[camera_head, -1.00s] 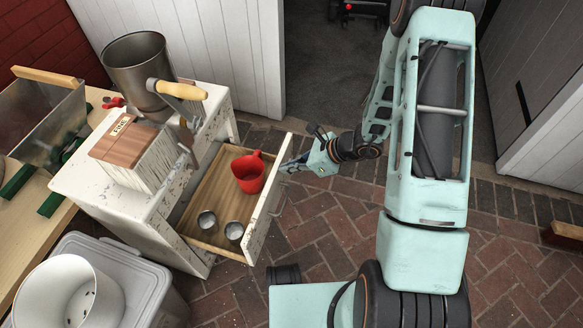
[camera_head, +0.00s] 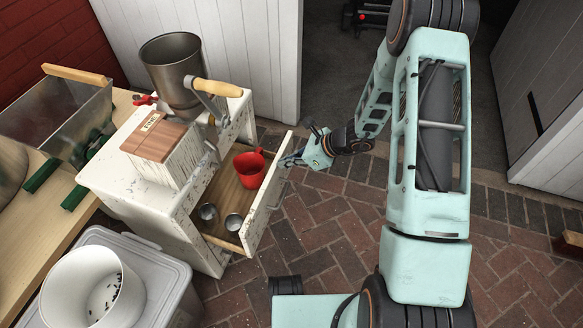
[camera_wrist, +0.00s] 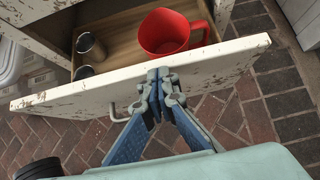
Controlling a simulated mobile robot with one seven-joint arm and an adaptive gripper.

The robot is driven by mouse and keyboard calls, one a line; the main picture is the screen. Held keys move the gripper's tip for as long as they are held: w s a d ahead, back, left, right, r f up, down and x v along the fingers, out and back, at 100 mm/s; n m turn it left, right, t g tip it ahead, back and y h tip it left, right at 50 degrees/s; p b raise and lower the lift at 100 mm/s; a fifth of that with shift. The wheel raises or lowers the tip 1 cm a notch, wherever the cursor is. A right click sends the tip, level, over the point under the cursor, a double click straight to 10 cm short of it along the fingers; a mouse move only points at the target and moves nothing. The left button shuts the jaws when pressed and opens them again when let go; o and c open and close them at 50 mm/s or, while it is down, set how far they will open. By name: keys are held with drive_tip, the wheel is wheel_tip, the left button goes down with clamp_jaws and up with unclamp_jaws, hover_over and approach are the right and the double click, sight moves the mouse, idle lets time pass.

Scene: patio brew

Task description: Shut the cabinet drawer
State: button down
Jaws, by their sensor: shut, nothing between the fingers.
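The white, worn cabinet (camera_head: 185,195) stands at the left in the head view. Its drawer is partly open; the drawer front (camera_head: 262,205) faces right, and it also shows in the wrist view (camera_wrist: 215,65). Inside are a red jug (camera_head: 250,168) and two small metal cups (camera_head: 233,222). My gripper (camera_head: 284,161) is shut and empty, at the far end of the drawer front. In the wrist view the fingertips (camera_wrist: 158,78) meet at the front's outer face, at or very near touching. A thin handle (camera_wrist: 120,113) sits on that face, left of the fingers.
A metal grinder (camera_head: 180,70) and a wood-topped box (camera_head: 155,140) stand on the cabinet. A lidded bin (camera_head: 165,285) with a white bucket (camera_head: 75,295) is in front. A wooden bench (camera_head: 60,215) is at left. Brick floor (camera_head: 320,235) right of the drawer is clear.

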drive_tip(key=w+a+b, duration=0.1)
drive_tip(key=w+a, duration=0.3)
drive_tip(key=a, duration=0.7)
